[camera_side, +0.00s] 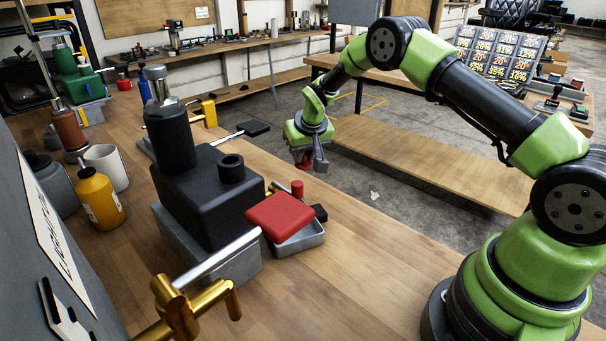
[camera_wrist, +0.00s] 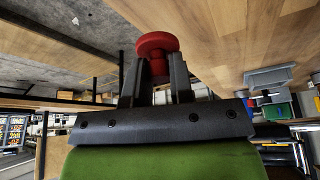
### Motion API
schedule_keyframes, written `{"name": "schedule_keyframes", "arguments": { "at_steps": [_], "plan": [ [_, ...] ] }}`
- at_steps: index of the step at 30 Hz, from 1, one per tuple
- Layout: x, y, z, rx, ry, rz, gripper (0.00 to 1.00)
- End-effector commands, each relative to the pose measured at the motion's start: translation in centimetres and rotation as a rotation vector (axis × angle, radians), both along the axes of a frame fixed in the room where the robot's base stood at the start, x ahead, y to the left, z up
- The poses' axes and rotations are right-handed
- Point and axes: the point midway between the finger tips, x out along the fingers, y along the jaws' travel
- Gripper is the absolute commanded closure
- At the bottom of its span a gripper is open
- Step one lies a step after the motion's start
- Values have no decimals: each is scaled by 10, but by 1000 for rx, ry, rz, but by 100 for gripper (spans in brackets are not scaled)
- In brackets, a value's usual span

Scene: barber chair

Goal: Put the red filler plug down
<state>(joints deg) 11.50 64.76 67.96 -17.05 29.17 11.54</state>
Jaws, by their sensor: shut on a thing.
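The red filler plug (camera_wrist: 157,44) is a round red cap on a red stem, seen in the wrist view between my fingers. My gripper (camera_wrist: 157,72) is shut on its stem. In the side view my gripper (camera_side: 308,162) hangs beyond the bench's far right edge, and a bit of the red plug (camera_side: 301,154) shows beside the fingers. Its far side is hidden there. The black pump body (camera_side: 208,190) with an open black round neck (camera_side: 231,168) stands on a grey block on the bench, left of my gripper.
A red block (camera_side: 281,215) sits on a grey tray (camera_side: 300,238) near the pump body. A yellow bottle (camera_side: 99,200) and a white cup (camera_side: 107,168) stand at the left. A brass fitting with a steel rod (camera_side: 216,258) is in front. The wooden bench (camera_side: 350,290) is clear at the front right.

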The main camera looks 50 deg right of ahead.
Motion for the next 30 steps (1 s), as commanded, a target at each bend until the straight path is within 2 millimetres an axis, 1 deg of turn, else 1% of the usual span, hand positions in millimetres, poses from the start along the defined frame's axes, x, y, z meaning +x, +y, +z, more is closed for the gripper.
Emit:
{"name": "schedule_keyframes", "arguments": {
  "at_steps": [1,5,9,12,24,25,26,27,28,30],
  "plan": [
    [0,0,-6,0,1,2,100],
    [0,0,-19,0,1,2,100],
    [0,1,-42,0,1,3,100],
    [0,1,-51,0,0,2,100],
    [1,1,-55,-1,-2,3,100],
    [1,1,-55,-1,-2,3,72],
    [1,1,-55,-1,-2,3,65],
    [1,1,-55,-1,-2,3,56],
    [1,1,-55,-1,-2,3,53],
    [1,1,-54,-1,-2,2,53]
  ]
}}
